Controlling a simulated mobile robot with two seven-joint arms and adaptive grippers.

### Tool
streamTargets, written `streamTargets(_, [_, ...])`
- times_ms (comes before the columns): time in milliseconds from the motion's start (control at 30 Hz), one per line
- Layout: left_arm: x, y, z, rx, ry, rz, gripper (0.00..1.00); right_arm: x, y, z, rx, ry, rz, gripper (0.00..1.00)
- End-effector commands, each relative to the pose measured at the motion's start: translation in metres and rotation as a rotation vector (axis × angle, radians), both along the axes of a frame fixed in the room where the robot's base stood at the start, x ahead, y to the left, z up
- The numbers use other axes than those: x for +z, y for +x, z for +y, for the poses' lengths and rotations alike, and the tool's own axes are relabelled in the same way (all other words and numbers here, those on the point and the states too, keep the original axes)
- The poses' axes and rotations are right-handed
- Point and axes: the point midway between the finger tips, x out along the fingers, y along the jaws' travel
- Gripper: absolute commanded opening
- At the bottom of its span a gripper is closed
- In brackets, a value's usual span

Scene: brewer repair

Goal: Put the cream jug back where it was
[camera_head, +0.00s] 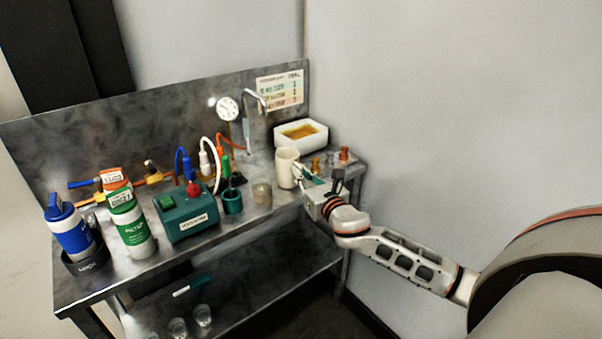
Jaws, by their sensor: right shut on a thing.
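The cream jug (286,168) is at the right part of the metal bench, in front of the white tray. My right gripper (304,175) reaches in from the right and is shut on the jug's right side, where its fingers partly hide it. The jug looks upright. I cannot tell whether its base touches the bench top. My left gripper does not show.
The white tray (301,135) with amber contents stands behind the jug. Copper-coloured fittings (343,153) are to the right. The wall is close on the right.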

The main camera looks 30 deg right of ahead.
Motion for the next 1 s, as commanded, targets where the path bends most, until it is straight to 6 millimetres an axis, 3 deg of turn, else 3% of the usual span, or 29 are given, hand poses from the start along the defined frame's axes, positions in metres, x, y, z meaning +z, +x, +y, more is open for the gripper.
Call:
streamTargets(33, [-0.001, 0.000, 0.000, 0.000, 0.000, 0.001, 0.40, -0.002, 0.000, 0.000, 0.000, 0.000, 0.001, 0.08])
streamTargets(100, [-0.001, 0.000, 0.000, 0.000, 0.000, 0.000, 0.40, -0.001, 0.000, 0.000, 0.000, 0.000, 0.001, 0.22])
streamTargets(533, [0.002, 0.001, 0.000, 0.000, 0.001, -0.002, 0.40, 0.002, -0.002, 0.000, 0.000, 0.000, 0.002, 0.22])
streamTargets(667, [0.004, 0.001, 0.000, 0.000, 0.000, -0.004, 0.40, 0.001, -0.018, 0.002, 0.000, -0.001, 0.003, 0.22])
streamTargets(1000, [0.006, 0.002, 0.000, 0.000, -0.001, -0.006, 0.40, 0.000, -0.080, 0.009, 0.001, 0.000, 0.004, 0.22])
